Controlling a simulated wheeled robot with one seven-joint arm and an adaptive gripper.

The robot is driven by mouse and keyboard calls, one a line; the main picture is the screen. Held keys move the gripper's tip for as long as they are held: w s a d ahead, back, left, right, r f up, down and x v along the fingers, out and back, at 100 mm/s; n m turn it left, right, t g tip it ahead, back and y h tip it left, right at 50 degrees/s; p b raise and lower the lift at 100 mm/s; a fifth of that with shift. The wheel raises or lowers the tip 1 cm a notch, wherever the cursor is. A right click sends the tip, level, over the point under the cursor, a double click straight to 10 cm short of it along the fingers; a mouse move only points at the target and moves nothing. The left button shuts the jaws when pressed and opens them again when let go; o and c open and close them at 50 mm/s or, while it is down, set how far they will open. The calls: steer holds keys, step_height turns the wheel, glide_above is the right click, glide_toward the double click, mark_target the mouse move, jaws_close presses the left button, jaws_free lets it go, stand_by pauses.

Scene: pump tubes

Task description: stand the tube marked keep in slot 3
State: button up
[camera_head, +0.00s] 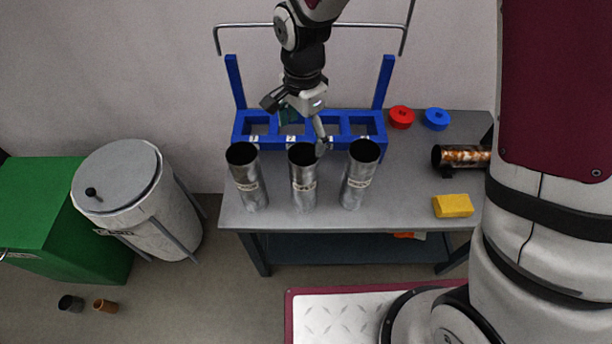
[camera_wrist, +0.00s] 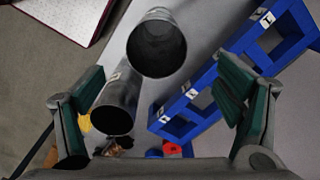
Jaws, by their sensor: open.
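Three grey metal tubes stand upright on the table in front of the blue rack (camera_head: 312,143): a left tube (camera_head: 249,183), a middle tube (camera_head: 303,184) and a right tube (camera_head: 357,181). Each has a pale label, too small to read surely, so I cannot tell which says keep. The rack has a row of square slots with small number tags; slot 3 cannot be singled out. My gripper (camera_head: 297,122) is open above the rack, behind the middle tube. In the wrist view, two tubes (camera_wrist: 157,47) (camera_wrist: 116,104) and the rack (camera_wrist: 212,84) show between and beyond the open fingers (camera_wrist: 162,104).
A red disc (camera_head: 401,118) and a blue disc (camera_head: 436,119) lie right of the rack. A lidded drum (camera_head: 150,205) and a green bin (camera_head: 60,215) stand left of the table.

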mark_target(304, 153)
step_height(304, 153, down, 4)
steer(key=shift+f, duration=0.25)
steer(key=f, duration=0.3)
steer(key=f+p, duration=0.1)
steer(key=shift+s+f, duration=0.2)
steer(key=shift+s, duration=0.15)
steer(key=shift+w+f, duration=0.1)
steer(key=shift+f, duration=0.35)
steer(key=c, duration=2)
steer(key=shift+r, duration=0.15)
steer(key=shift+c, duration=0.2)
